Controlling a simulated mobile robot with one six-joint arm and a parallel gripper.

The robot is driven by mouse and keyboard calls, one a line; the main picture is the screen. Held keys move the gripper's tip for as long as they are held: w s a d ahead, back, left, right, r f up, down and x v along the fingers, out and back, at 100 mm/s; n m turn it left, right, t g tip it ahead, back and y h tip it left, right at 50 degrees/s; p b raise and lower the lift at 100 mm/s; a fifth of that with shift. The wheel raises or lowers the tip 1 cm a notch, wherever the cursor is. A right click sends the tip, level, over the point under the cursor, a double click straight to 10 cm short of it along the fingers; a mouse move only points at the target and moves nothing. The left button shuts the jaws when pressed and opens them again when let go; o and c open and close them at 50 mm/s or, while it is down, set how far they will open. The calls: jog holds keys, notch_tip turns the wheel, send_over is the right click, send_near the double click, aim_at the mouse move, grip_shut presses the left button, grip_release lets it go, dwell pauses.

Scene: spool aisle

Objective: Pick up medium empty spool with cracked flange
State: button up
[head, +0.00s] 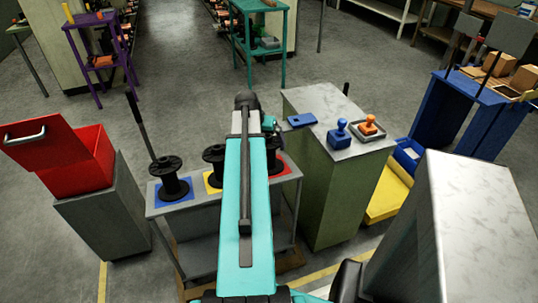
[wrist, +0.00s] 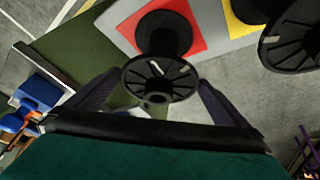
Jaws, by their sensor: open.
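Three black empty spools stand upright on the cart (head: 180,207): the left spool (head: 171,178) on a blue square, the middle spool (head: 214,157) on a yellow square, and the right spool (head: 273,150) on a red square, partly hidden by my arm. In the wrist view, the red-square spool (wrist: 163,38) lies ahead of my gripper (wrist: 157,80). Its near flange appears between the two spread fingers, with pale marks on it. My gripper is open and holds nothing; contact cannot be judged. Part of the yellow-square spool (wrist: 295,35) shows at right. I cannot tell which flange is cracked.
A green cabinet (head: 335,195) with blue and orange stamp-like items stands close right of the cart. A red open bin (head: 80,170) on a grey pedestal stands left. A yellow bin (head: 388,195) and blue table (head: 480,105) are further right. Open floor lies behind the cart.

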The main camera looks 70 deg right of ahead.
jog(key=shift+f, duration=0.1)
jog(key=shift+p+x, duration=0.35)
jog(key=shift+x, duration=2.35)
jog(key=c, duration=1.2)
